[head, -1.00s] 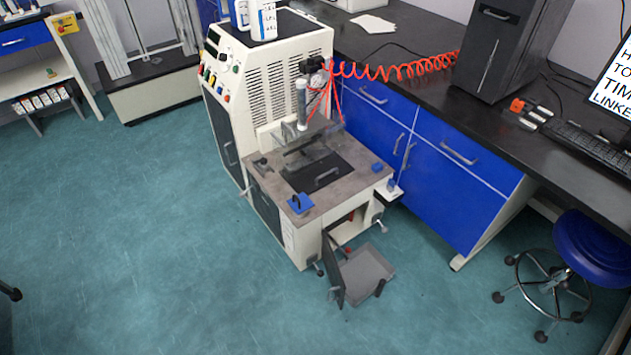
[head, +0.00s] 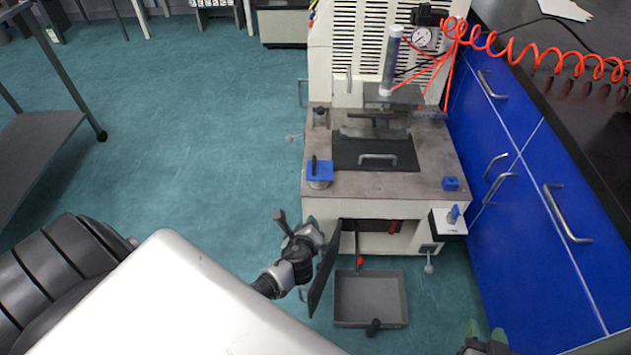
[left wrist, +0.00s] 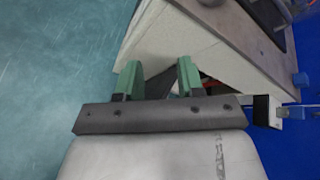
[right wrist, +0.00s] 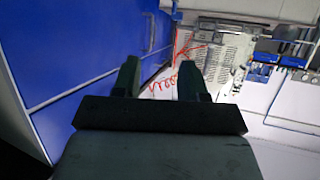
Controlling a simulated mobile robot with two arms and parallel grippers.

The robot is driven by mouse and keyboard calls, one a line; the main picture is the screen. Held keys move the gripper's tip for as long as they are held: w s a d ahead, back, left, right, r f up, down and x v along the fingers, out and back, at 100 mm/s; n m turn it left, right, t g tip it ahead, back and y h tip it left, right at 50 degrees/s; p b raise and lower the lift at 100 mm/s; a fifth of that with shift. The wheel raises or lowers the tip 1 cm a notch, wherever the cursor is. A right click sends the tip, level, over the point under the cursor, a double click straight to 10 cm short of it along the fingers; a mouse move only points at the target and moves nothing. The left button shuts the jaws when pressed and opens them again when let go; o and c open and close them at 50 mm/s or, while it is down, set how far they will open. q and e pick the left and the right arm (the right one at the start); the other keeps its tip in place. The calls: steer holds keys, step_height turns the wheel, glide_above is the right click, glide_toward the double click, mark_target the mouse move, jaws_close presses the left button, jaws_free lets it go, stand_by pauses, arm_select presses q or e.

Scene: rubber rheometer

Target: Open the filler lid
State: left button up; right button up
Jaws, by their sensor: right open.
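The rheometer (head: 375,185) stands at centre in the head view. A black plate with a metal handle (head: 378,158) lies flat on its top; I cannot tell for sure whether this is the filler lid. My right gripper (head: 487,345) shows only its fingertips at the bottom edge, well in front of the machine. In the right wrist view it (right wrist: 160,78) is open and empty. My left gripper (left wrist: 158,78) is open in the left wrist view, facing the machine's front corner. A dark surface shows between its fingers, and contact cannot be judged.
A dark door (head: 326,268) stands open on the machine's lower front, beside a grey tray (head: 370,322). A blue block (head: 320,180) sits on the top's left side. Blue cabinets (head: 500,220) close off the right. Red coiled hose (head: 545,52) hangs behind.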

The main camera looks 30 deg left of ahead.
arm_select(q)
steer(key=w+a+r+m+t+y+b, duration=0.1)
steer(key=w+r+m+t+y+b, duration=0.1)
steer(key=w+r+m+t+b, duration=0.15)
steer(key=m+y+b, duration=0.1)
steer(key=m+b, duration=0.1)
glide_toward(313, 166)
steer(key=x, duration=0.2)
steer(key=shift+n+t, duration=0.25)
steer(key=shift+t, duration=0.2)
steer(key=x, duration=0.2)
steer(key=b+x, duration=0.1)
steer(key=x, duration=0.2)
steer(key=b+x, duration=0.1)
steer(key=x, duration=0.2)
steer(key=shift+a+f, duration=0.1)
steer(key=shift+f, duration=0.2)
steer(key=shift+b+x, duration=0.4)
steer(key=shift+x, duration=0.65)
arm_select(e)
steer(key=s+r+t+y, duration=0.1)
steer(key=s+r+t, duration=0.1)
steer(key=r+t, duration=0.4)
steer(key=s+a+r+t+y, duration=0.1)
steer(key=r+t, duration=0.4)
steer(key=r, duration=0.8)
steer(key=shift+s+r+t+y, duration=0.4)
steer(key=shift+s+y, duration=0.1)
steer(key=shift+y, duration=0.3)
